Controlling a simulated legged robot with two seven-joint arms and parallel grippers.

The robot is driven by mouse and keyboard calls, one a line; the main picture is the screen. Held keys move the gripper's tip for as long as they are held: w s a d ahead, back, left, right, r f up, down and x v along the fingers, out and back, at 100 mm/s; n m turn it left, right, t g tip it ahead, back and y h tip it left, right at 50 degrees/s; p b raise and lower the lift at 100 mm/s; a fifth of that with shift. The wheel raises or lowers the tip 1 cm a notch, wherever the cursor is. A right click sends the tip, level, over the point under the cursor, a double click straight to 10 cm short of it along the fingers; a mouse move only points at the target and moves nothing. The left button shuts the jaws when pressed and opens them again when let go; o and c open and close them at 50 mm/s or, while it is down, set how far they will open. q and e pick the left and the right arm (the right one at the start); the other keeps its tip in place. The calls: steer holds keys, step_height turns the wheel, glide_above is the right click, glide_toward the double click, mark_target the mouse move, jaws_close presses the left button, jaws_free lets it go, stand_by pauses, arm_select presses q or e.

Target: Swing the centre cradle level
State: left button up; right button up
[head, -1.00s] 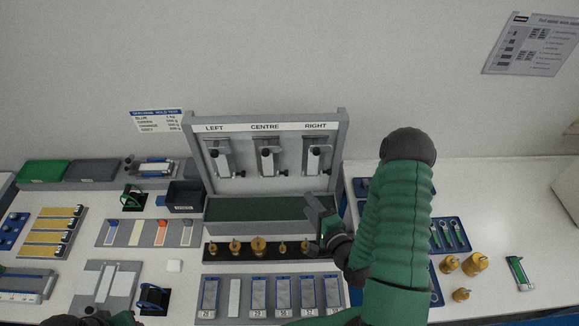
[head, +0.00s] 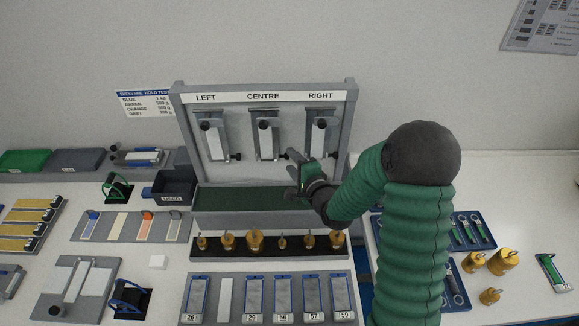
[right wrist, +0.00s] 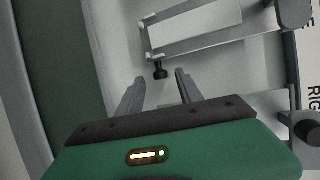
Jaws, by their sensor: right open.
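The centre cradle (head: 265,138) hangs upright on the grey panel under the CENTRE label, with a pale plate and a small black knob (head: 282,156) at its lower right. My right gripper (head: 292,173) is open and empty, just right of and slightly below that knob. In the right wrist view the open fingers (right wrist: 160,88) point at the centre cradle (right wrist: 195,32), with its knob (right wrist: 160,71) just beyond the tips, apart from them. The left gripper is out of view.
The left cradle (head: 214,138) and right cradle (head: 320,136) hang upright either side. A green-lined trough (head: 235,200) lies below the panel, with a row of brass weights (head: 255,240) in front. Blue trays and loose weights (head: 503,261) are at right.

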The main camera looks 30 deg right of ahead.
steer(key=x, duration=0.3)
steer(key=shift+s, duration=0.1)
steer(key=shift+s+d, duration=0.1)
steer(key=shift+s, duration=0.05)
steer(key=c, duration=0.9)
jaws_close()
steer(key=shift+f, duration=0.1)
